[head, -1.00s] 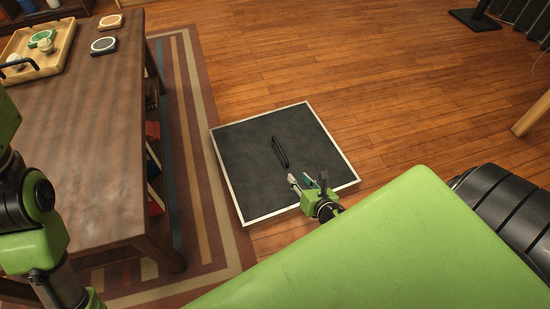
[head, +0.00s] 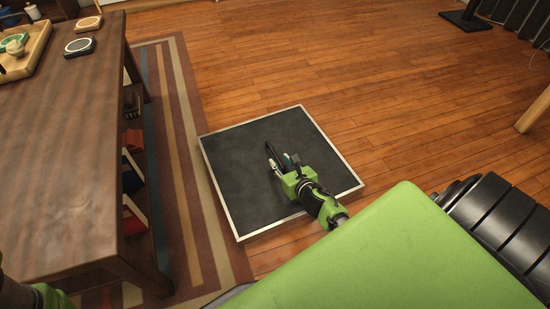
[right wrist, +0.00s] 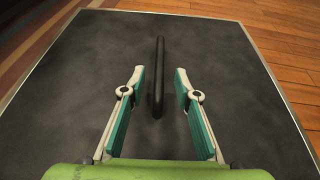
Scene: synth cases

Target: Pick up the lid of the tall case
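The lid of the tall case (head: 232,165) is a dark grey square panel with a pale metal rim, seen from above in the head view. It fills most of the right wrist view (right wrist: 75,85). A black bar handle (right wrist: 160,60) is on its top; its far end also shows in the head view. My right gripper (head: 279,160) is over the lid at the handle. In the right wrist view its two fingers (right wrist: 160,72) are open, one on each side of the handle, with gaps to both. Contact is not visible. My left gripper is out of view.
A brown wooden table (head: 70,150) with shelves stands at the left, bearing a wooden tray (head: 35,48) and round-topped coasters (head: 80,46). A striped rug (head: 185,200) lies between table and case.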

